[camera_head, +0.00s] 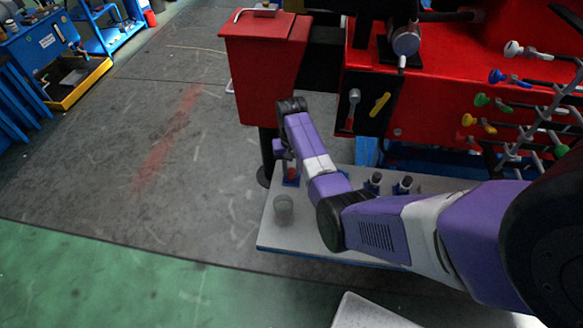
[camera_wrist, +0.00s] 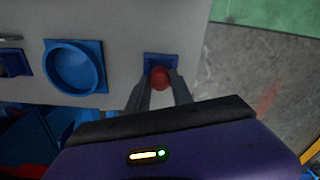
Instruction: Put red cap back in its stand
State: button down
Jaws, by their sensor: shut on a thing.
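The red cap (camera_wrist: 160,79) sits between the two fingertips of my gripper (camera_wrist: 160,75) in the wrist view. My gripper is shut on it. A small square blue stand (camera_wrist: 152,58) lies right at the cap, just beyond the fingertips. My fingers and wrist partly hide both.
A round blue holder (camera_wrist: 75,66) is left of the stand in the wrist view. Dark cylindrical pieces (camera_head: 404,185) stand farther right. A red bin (camera_head: 264,70) and red machine (camera_head: 440,80) rise behind.

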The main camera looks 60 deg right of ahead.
aim_at(292, 171)
jog(key=shift+f, duration=0.1)
dwell(0.3)
jog(key=shift+f+b, duration=0.55)
jog(key=shift+f, duration=0.1)
jog(key=c, duration=1)
grip_release()
jog(key=shift+c, duration=0.2)
notch_tip(292, 171, up, 5)
jog(key=p, duration=0.5)
